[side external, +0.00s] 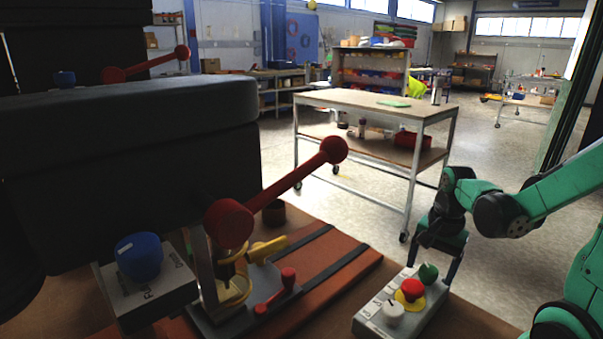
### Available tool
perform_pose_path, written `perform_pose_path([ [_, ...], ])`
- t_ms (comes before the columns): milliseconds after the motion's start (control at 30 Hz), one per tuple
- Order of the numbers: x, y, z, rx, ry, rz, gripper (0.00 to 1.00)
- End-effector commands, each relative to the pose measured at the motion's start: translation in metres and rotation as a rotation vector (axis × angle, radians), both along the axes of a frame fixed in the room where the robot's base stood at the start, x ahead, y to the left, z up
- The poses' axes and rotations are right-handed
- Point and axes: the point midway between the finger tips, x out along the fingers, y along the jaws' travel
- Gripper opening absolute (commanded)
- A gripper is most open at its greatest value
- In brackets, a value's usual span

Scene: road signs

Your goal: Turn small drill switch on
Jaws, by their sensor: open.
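A drill (100,150) with a dark body fills the left of the side external view. A red-balled lever (290,182) sticks out from its side. A grey box with a blue knob (138,256) is at its lower front; the lettering on it is too small to read. A grey control box (372,322) at lower right carries a white knob (393,311), a red button (412,289) on a yellow ring, and a green button (428,272). My gripper (440,245) is open, pointing down behind the green button, apparently apart from it. I cannot tell which control is the small drill switch.
A wheeled table (375,100) stands beyond, on open floor.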

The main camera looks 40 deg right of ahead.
Motion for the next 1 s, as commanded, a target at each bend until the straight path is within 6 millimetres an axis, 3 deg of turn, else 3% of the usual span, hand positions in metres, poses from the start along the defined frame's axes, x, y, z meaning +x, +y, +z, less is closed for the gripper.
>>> perform_pose_path([
  [333,0.0000,0.0003,-0.0028,0.000,0.000,0.001,0.75],
  [600,0.0001,0.0003,-0.0027,0.000,0.000,0.001,0.00],
  [1000,0.0002,0.0002,-0.0026,0.001,-0.001,0.068,0.00],
])
